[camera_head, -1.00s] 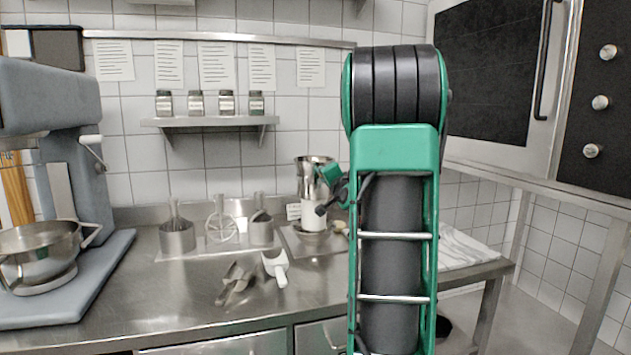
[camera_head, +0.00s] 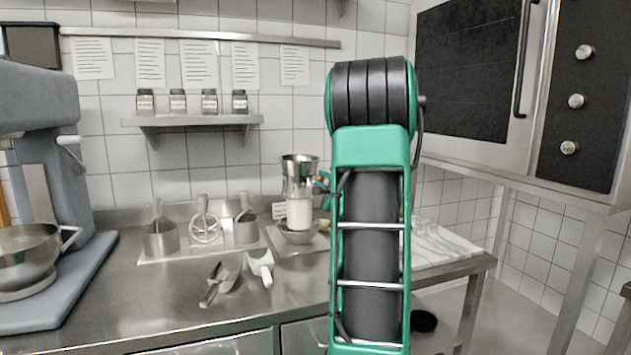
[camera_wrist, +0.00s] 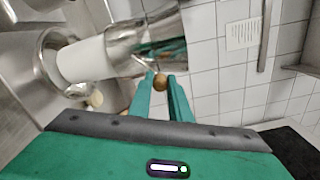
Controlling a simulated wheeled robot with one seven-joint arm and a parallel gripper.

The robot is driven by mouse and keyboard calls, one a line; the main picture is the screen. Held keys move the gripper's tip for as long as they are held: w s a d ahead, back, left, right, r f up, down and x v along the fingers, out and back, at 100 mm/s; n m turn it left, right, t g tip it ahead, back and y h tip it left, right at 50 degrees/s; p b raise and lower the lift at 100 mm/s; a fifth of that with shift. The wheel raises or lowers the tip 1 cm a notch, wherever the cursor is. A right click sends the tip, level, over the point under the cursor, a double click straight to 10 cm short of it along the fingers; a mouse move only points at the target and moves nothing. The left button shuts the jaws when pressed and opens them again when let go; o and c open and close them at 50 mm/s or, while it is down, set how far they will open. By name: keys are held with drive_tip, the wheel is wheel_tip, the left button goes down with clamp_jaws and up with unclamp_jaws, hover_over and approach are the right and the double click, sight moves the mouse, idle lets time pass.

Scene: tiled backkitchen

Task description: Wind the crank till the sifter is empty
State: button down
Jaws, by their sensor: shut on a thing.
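The metal sifter (camera_head: 299,181) stands upright at the back of the counter. It has a wide open top; its inside cannot be seen. A white column (camera_head: 299,212) shows below its metal part, over a metal bowl (camera_head: 299,234). In the wrist view the sifter (camera_wrist: 150,36) lies sideways in the picture, with the white column (camera_wrist: 82,60) to its left. My gripper (camera_wrist: 161,84) is shut on the crank's round brown knob (camera_wrist: 160,81), beside the sifter wall. In the head view my arm hides most of the gripper.
A scoop (camera_head: 222,280) and a white scoop (camera_head: 261,267) lie on the counter in front. Metal canisters (camera_head: 160,238) and a whisk-like tool (camera_head: 205,228) stand left of the sifter. A mixer (camera_head: 40,170) is far left. A folded cloth (camera_head: 440,243) lies at right.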

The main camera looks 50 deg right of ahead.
drive_tip(key=shift+s+d+f+m, duration=0.15)
drive_tip(key=shift+f+m, duration=0.35)
drive_tip(key=shift+m, duration=0.3)
drive_tip(key=c, duration=1.6)
unclamp_jaws()
drive_tip(key=shift+c, duration=0.2)
drive_tip(key=shift+r, duration=0.1)
drive_tip(key=v, duration=1)
drive_tip(key=shift+s, duration=0.2)
